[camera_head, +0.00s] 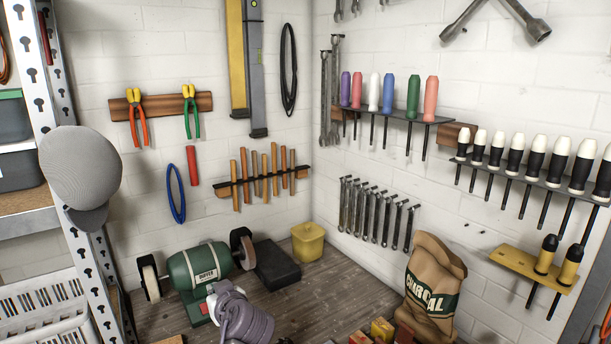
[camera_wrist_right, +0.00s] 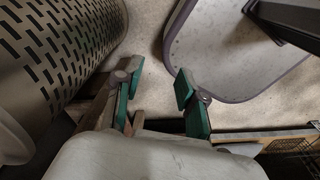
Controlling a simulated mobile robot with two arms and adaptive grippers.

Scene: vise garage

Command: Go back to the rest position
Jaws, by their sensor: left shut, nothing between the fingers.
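My right gripper is not seen in the head view.
A workbench (camera_head: 325,292) carries a green bench grinder (camera_head: 200,266), a yellow container (camera_head: 308,242) and a charcoal bag (camera_head: 432,285). Tools hang on both walls. Shelving (camera_head: 30,224) stands at left. A slotted metal cylinder (camera_wrist_right: 60,50) is close to my right gripper.

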